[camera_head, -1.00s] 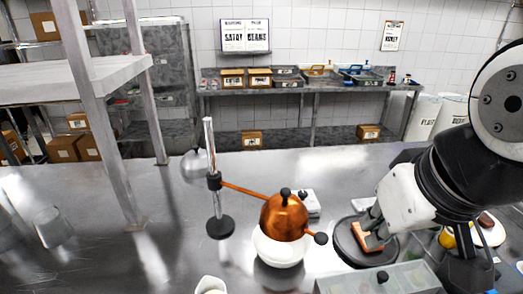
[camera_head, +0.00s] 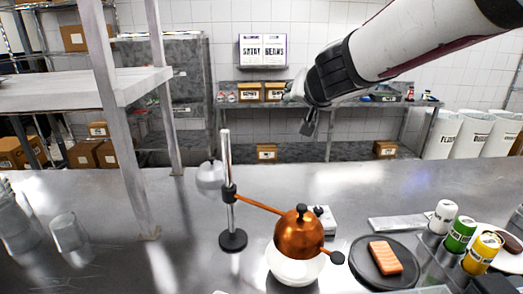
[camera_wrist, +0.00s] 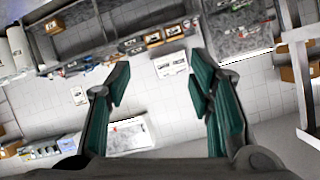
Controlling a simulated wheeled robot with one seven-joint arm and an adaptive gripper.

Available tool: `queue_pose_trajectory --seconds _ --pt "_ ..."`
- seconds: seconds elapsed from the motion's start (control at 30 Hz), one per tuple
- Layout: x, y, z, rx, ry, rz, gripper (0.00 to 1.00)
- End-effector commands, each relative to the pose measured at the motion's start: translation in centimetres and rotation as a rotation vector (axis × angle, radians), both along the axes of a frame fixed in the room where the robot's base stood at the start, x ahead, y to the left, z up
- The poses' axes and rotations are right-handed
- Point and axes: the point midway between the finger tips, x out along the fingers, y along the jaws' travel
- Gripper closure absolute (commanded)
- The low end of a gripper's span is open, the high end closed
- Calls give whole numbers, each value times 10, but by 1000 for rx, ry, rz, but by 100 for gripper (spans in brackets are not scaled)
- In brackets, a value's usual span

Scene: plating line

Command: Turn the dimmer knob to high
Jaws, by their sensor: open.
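A small white box (camera_head: 326,224) with a dark knob (camera_head: 318,211) on top stands on the steel counter. It is partly hidden behind a copper dome lamp (camera_head: 293,236), and the knob's setting cannot be read. The dome hangs on a copper arm from a metal post with a black base (camera_head: 233,240), above a white bowl (camera_head: 291,270). My gripper (camera_head: 308,128) is raised high above the counter's far side, away from the box. In the wrist view my gripper (camera_wrist: 160,88) has its green-padded fingers spread and empty, facing the wall and back shelves.
A black plate (camera_head: 360,271) with a salmon piece (camera_head: 385,257) lies right of the dome. White, green and yellow bottles (camera_head: 461,234) stand further right. A shelf post (camera_head: 118,120) rises at left near a clear glass (camera_head: 66,233). The counter's far middle is clear.

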Motion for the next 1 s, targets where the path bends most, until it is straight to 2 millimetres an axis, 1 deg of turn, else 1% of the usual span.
queue_pose_trajectory --seconds 0.03,0.1,0.17,0.23,0.33,0.4,0.5,0.6,0.73,0.87,1.0 --pt "17 -10 -13 9 20 -63 52" --pt "33 -25 -31 13 58 -156 52" --pt "43 -37 -52 15 112 -236 52" --pt "48 -50 -81 16 195 -322 52" --pt "47 -60 -126 19 349 -423 52" --pt "40 -62 -155 23 466 -472 52" --pt "27 -60 -189 32 616 -513 52" --pt "15 -54 -209 40 723 -527 52" --pt "8 -50 -220 46 786 -530 52" --pt "10 -52 -231 46 794 -530 52" --pt "15 -58 -251 45 793 -531 52"
